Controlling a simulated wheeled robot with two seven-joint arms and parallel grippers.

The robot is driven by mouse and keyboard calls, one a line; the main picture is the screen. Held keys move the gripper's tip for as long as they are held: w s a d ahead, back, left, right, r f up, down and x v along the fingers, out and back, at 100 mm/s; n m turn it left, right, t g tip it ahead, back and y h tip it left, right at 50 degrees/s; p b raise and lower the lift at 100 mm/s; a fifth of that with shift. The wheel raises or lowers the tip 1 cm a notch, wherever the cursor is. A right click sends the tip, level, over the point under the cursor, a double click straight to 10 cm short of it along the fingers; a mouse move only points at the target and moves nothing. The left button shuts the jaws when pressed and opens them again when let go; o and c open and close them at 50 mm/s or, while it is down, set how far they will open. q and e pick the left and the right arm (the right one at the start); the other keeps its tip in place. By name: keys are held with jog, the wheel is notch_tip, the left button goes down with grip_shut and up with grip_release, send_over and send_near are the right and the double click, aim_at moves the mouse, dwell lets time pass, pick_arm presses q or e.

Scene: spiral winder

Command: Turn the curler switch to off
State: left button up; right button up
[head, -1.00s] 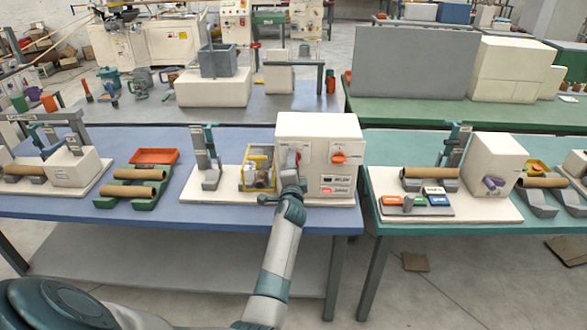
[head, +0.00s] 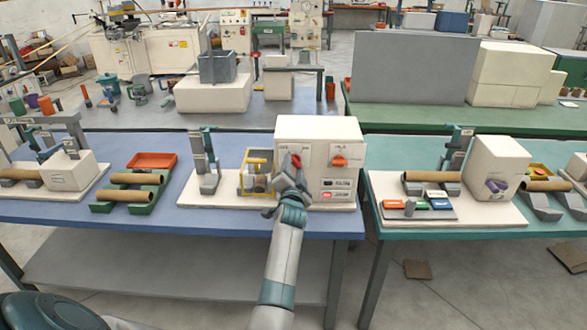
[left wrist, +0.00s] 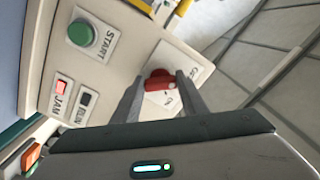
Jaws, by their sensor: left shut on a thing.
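The curler switch, a red lever on a white label plate, is on the front of the white control box (head: 340,130). In the head view the red lever (head: 295,160) shows just above my left gripper (head: 292,174). In the left wrist view the lever (left wrist: 158,82) lies between the two grey fingers of my left gripper (left wrist: 161,88), which is shut on it. The word ON shows beside it; the other label is partly hidden. My right gripper is out of view.
A green START button (left wrist: 82,34), a lit red JAM lamp (left wrist: 62,88) and a dark RUN lamp (left wrist: 86,100) are nearby on the panel. An orange knob (head: 339,161) is right of the switch. A yellow-framed holder (head: 257,172) stands close left.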

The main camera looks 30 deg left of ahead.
pick_arm(q)
jog(key=o, duration=1)
jog(key=shift+o, duration=0.2)
jog(key=b+v, duration=0.3)
jog(key=v, duration=1.4)
jog(key=shift+s+b, duration=0.2)
jog(key=shift+b, duration=0.1)
